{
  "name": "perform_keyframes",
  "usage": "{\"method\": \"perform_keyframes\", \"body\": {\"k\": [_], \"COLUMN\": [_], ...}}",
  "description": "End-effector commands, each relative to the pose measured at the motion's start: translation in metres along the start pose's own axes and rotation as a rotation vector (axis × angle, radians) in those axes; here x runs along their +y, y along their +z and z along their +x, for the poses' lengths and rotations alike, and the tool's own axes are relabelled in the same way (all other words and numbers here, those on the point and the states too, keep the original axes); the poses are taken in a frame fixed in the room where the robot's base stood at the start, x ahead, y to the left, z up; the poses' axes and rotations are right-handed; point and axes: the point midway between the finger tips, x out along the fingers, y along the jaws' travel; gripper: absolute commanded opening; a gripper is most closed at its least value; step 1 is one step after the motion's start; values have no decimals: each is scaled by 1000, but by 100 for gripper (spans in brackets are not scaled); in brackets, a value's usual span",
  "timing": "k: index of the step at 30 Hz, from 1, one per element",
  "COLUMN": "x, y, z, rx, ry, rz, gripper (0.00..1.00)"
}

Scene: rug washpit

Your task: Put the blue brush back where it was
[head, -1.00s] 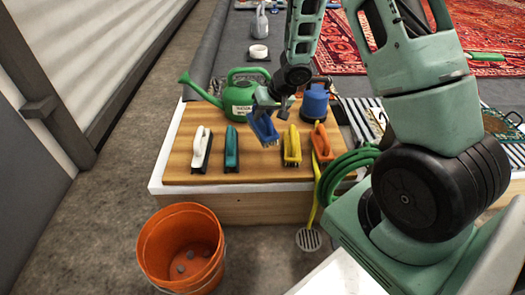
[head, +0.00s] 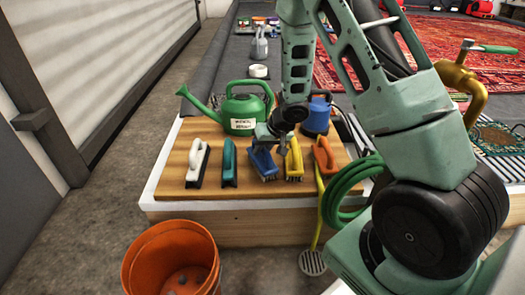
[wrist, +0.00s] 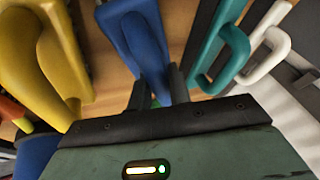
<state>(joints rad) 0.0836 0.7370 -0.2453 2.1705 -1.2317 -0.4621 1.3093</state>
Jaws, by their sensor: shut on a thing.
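The blue brush (head: 263,163) is between the teal brush (head: 229,162) and the yellow brush (head: 294,160), at the row's level over the wooden board (head: 208,190). My gripper (head: 274,146) is shut on the blue brush's handle. In the wrist view, the gripper's dark fingers (wrist: 160,88) stand on either side of the blue handle (wrist: 146,40). The blue brush looks slightly angled and very close to the yellow brush. I cannot tell whether its bristles touch the board.
A white brush (head: 197,163) and an orange brush (head: 324,155) stand in the same row. Behind are a green watering can (head: 240,110) and a blue container (head: 317,117). A green hose (head: 350,190) hangs at right. An orange bucket (head: 172,262) stands on the floor in front.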

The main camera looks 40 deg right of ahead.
Motion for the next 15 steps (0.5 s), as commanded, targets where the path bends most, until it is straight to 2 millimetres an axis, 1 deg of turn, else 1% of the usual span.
{"method": "perform_keyframes", "body": {"k": [4, 5, 6, 7, 15], "x": [1, 1, 1, 1, 0], "y": [1, 1, 1, 1, 1], "z": [3, 3, 2, 2, 2], "rx": [-1, 0, 0, 0, 0], "ry": [0, 0, 0, 0, 0], "rz": [2, 1, 1, 1, 0], "gripper": [0, 28, 39, 41, 41]}}
